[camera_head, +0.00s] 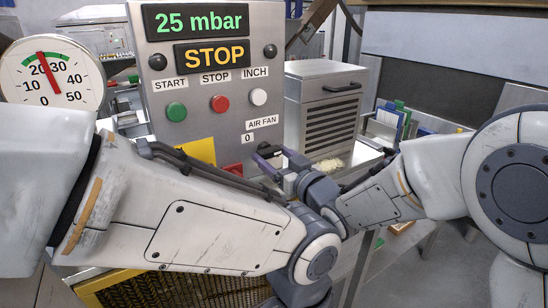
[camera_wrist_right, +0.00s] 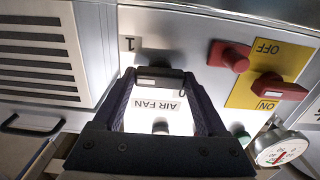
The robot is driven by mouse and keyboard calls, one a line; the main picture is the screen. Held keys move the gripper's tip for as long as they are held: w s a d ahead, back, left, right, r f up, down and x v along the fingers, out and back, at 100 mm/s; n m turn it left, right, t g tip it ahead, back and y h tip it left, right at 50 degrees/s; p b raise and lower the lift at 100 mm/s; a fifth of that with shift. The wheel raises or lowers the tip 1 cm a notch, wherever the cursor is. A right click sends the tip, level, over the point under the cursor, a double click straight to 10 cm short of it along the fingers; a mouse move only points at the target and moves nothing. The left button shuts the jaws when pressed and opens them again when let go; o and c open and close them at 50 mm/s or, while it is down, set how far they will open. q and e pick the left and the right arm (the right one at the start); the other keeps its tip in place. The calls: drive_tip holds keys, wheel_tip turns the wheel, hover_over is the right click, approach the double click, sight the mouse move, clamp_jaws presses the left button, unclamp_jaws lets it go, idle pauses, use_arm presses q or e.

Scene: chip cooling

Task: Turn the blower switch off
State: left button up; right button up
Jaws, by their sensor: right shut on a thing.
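The blower switch is a black knob (camera_wrist_right: 158,78) on the grey control panel, beside the AIR FAN label (camera_wrist_right: 158,103), which appears upside down in the right wrist view. A 0 mark and a 1 mark show on either side of the knob. My right gripper (camera_wrist_right: 158,76) has its fingers on both sides of the knob and is shut on it. In the head view my right gripper (camera_head: 268,153) is at the panel just below the AIR FAN label (camera_head: 264,125), largely covering the knob. My left arm crosses the front, but its gripper is out of view.
Green, red and white buttons sit above on the panel (camera_head: 183,75). A yellow plate (camera_wrist_right: 268,62) with red handles is beside the switch. A louvred grey cabinet (camera_head: 318,88) stands to the right of the panel. A round gauge (camera_head: 50,75) is at the left.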

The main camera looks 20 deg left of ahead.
drive_tip(key=shift+f+n+b, duration=0.2)
drive_tip(key=shift+n+b, duration=0.2)
drive_tip(key=shift+b, duration=0.2)
drive_tip(key=n+b, duration=1.1)
drive_tip(key=b, duration=0.3)
drive_tip(key=shift+s+f, duration=0.1)
drive_tip(key=n+b, duration=0.2)
drive_tip(key=n, duration=0.1)
drive_tip(key=shift+n+b, duration=1.05)
drive_tip(key=shift+n, duration=0.45)
drive_tip(key=o, duration=1.3)
drive_tip(key=shift+r, duration=0.2)
